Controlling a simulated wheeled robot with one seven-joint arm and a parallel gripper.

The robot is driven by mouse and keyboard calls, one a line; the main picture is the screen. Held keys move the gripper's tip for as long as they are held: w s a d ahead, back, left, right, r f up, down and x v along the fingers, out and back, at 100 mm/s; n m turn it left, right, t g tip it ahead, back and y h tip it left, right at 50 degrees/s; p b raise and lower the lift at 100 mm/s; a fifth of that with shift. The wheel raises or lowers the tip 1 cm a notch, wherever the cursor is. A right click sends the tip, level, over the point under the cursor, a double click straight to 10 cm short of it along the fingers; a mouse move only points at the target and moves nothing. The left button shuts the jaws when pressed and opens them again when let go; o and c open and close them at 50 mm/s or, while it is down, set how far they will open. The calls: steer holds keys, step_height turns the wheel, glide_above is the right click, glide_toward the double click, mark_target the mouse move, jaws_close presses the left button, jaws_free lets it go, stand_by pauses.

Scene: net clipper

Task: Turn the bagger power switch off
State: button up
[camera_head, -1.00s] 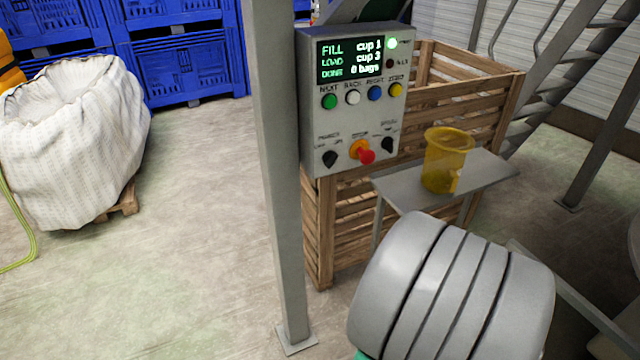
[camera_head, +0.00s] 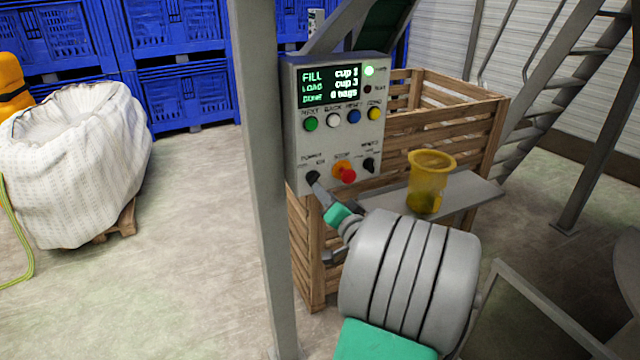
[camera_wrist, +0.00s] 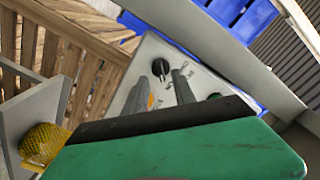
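The bagger control panel (camera_head: 335,150) is a grey box on a post. Its power switch is a black knob (camera_head: 312,177) at the lower left, which also shows in the wrist view (camera_wrist: 160,67). The way it points is hard to read. My gripper (camera_head: 320,189) reaches it from the lower right. In the wrist view my two fingers (camera_wrist: 160,85) stand apart, with the knob just beyond their tips and roughly between them. I cannot tell whether they touch it.
A red emergency stop (camera_head: 347,175) on an orange base sits right of the power switch, then another black knob (camera_head: 369,165). Coloured buttons line the panel above. A yellow cup (camera_head: 428,180) stands on a grey shelf (camera_head: 475,190). A grey post (camera_head: 262,180) rises at the left.

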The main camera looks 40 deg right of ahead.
mark_target(314, 179)
steer(key=x, duration=0.4)
steer(key=shift+w+d+p, duration=0.1)
steer(key=shift+w+p, duration=0.15)
steer(key=shift+p, duration=0.1)
steer(key=shift+c, duration=0.4)
jaws_close()
